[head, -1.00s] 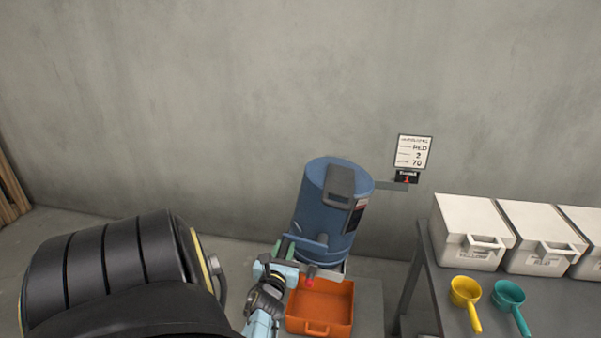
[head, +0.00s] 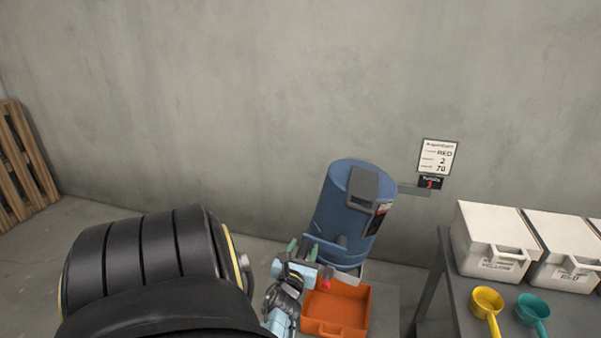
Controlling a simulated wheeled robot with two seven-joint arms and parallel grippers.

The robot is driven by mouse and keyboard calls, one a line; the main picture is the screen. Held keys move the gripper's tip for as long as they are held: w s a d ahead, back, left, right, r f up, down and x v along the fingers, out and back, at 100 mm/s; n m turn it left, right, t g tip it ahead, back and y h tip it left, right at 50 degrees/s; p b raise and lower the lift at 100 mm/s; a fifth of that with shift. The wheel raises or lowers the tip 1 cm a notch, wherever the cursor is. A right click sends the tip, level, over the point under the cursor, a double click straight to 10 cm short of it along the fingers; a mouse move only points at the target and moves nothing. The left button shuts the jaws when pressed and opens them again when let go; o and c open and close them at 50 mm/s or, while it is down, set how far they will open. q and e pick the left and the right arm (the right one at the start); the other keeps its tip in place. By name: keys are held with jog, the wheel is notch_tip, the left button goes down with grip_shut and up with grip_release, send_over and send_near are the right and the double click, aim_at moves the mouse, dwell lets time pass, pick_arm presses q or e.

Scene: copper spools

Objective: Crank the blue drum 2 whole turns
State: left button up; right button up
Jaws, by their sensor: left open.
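The blue drum (head: 345,205) stands tilted against the back wall, with a grey hatch (head: 362,187) on its top and side. A red knob (head: 325,285) shows low at its front, probably the crank's grip; the rest of the crank is hidden. My left gripper (head: 303,250) is open in front of the drum's lower left side, its two green-tipped fingers apart. It is beside the red knob, and nothing shows between the fingers. A small black counter (head: 430,183) with a red digit hangs right of the drum. My right gripper is not in view.
An orange bin (head: 337,308) sits below the drum. At right, a grey table (head: 462,302) holds white lidded boxes (head: 494,240), a yellow scoop (head: 487,302) and a teal scoop (head: 533,309). A wooden pallet (head: 25,155) leans at far left.

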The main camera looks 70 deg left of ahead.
pick_arm(q)
jog(key=p+v, duration=0.3)
jog(key=v, duration=1)
jog(key=shift+s+d, duration=0.1)
